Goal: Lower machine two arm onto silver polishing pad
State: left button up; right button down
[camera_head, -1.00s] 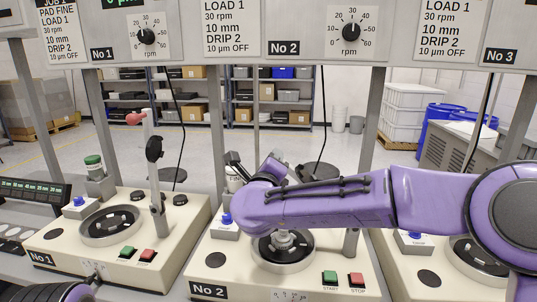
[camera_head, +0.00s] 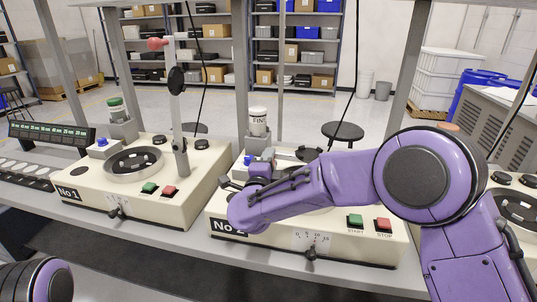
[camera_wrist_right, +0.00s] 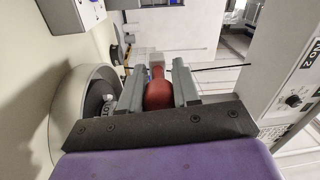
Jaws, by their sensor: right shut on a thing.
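Machine No 2 (camera_head: 380,246) stands in the middle of the bench in the head view. My right gripper (camera_wrist_right: 158,90) is shut on a red knob (camera_wrist_right: 158,94), which sits between its fingers in the right wrist view. I take it for the handle of machine two's arm; the rest of that arm is mostly hidden behind my purple arm. A round polishing plate (camera_wrist_right: 95,100) with a pale rim and a white printed mark shows beside the gripper in the wrist view. Whether the machine's arm touches the pad, I cannot tell. My left gripper is out of view.
Machine No 1 (camera_head: 140,207) stands to the left with its arm (camera_head: 178,120) raised upright. Green and red buttons (camera_head: 369,222) sit at machine two's front right. A white bottle marked FINE (camera_head: 258,122) stands behind it. A third machine (camera_head: 515,205) is partly visible at right.

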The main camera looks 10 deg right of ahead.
jog(key=shift+d+f, duration=0.1)
jog(key=shift+f, duration=0.15)
jog(key=c, duration=1.1)
grip_release()
jog(key=shift+o, duration=1.4)
jog(key=shift+s, duration=0.1)
jog(key=shift+r, duration=0.1)
